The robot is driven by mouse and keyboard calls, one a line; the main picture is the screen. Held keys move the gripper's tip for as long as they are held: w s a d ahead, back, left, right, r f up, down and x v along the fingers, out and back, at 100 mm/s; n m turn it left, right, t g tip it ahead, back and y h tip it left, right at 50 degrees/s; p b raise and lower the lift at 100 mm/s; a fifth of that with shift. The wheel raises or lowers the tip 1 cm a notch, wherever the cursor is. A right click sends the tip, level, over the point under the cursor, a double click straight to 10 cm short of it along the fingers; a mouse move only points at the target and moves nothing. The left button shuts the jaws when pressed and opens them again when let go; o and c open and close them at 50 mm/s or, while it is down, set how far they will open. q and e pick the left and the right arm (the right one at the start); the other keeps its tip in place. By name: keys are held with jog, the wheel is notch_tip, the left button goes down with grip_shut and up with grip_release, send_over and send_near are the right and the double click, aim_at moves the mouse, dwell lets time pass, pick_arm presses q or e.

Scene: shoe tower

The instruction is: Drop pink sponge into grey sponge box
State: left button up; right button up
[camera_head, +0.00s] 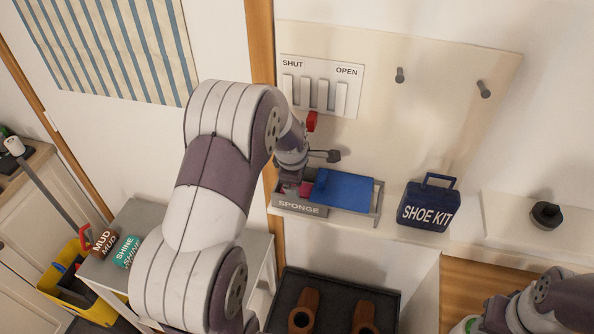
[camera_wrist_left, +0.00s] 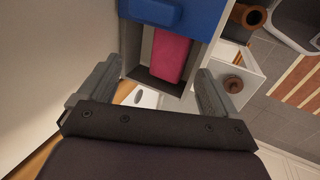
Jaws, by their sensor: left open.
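The grey sponge box (camera_head: 300,209), marked SPONGE, stands on the wall shelf. In the head view my left arm partly hides this gripper (camera_head: 289,183).
A dark blue shoe kit box (camera_head: 428,206) stands right of the sponge box. Above are a switch panel (camera_head: 322,86) and pegs (camera_head: 399,75). Brown boots (camera_head: 304,312) stand below in a dark tray. Mud and shine tins (camera_head: 126,252) sit on a cabinet at left.

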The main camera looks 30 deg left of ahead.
pick_arm(q)
jog(key=b+v, duration=0.3)
jog(key=v, duration=0.9)
jog(key=shift+r, duration=0.15)
jog(key=shift+s, duration=0.15)
jog(key=s+d+f+m+g+b, duration=0.1)
jog(key=s+d+f+m, duration=0.4)
jog(key=m, duration=0.5)
jog(key=s+d+f+m+g+h+b, duration=0.1)
jog(key=s+d+f+m+b, duration=0.1)
jog(key=s+d+f+m, duration=0.3)
jog(key=s+f+m, duration=0.3)
jog(key=s+m, duration=0.1)
jog(key=m, duration=0.2)
jog(key=shift+s+d+f+g, duration=0.35)
jog(key=shift+s+f+g, duration=0.05)
